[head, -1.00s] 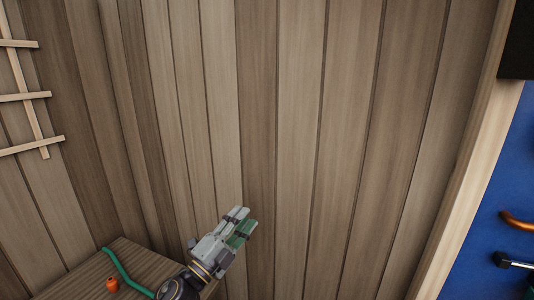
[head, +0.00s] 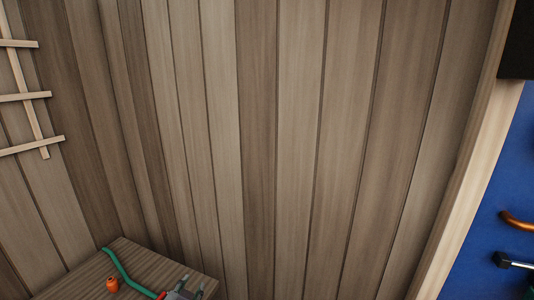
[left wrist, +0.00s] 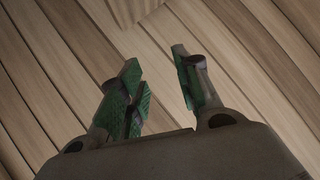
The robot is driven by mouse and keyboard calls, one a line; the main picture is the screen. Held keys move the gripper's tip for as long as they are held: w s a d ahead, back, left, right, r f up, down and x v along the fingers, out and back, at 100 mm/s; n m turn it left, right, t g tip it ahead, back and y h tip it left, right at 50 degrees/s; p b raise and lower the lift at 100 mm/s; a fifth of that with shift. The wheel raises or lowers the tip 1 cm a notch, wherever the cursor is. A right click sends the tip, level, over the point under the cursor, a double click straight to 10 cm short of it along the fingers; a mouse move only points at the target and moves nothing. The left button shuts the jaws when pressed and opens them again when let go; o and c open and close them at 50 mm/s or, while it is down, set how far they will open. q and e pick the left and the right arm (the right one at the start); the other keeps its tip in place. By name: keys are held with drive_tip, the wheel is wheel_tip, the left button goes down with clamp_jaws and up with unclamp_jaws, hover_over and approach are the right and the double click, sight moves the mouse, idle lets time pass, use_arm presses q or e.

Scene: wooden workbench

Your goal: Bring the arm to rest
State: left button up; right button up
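My left gripper (head: 182,290) shows at the bottom edge of the head view, over the front right part of the wooden workbench. Most of it and its arm are cut off by the frame. In the left wrist view, its green-padded fingers (left wrist: 158,98) stand apart with a gap between them and nothing held. Wooden planks show behind the fingers. My right gripper is in neither view.
The workbench (head: 125,255) holds a green hose (head: 122,270) and a small orange piece (head: 112,284). A plank wall (head: 270,140) rises behind it. A lattice (head: 25,97) is at the left. A blue tool panel (head: 510,180) is at the right.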

use_arm(q)
drive_tip(key=s+f+n+g+h, duration=0.1)
drive_tip(key=s+f+g, duration=0.45)
drive_tip(key=s, duration=0.35)
drive_tip(key=s+f+n+g, duration=0.2)
drive_tip(key=s+f+g, duration=0.3)
drive_tip(key=s, duration=0.4)
wheel_tip(320, 180, down, 33)
drive_tip(key=s+a, duration=0.2)
drive_tip(key=s+a+f, duration=0.2)
drive_tip(key=s+f, duration=0.8)
drive_tip(key=s, duration=0.1)
drive_tip(key=s+a+f, duration=0.3)
drive_tip(key=s+f, duration=0.7)
drive_tip(key=s, duration=0.1)
drive_tip(key=shift+a+f+m+g, duration=0.25)
drive_tip(key=shift+a+m+g, duration=0.05)
drive_tip(key=shift+m+g, duration=0.1)
drive_tip(key=shift+s, duration=0.25)
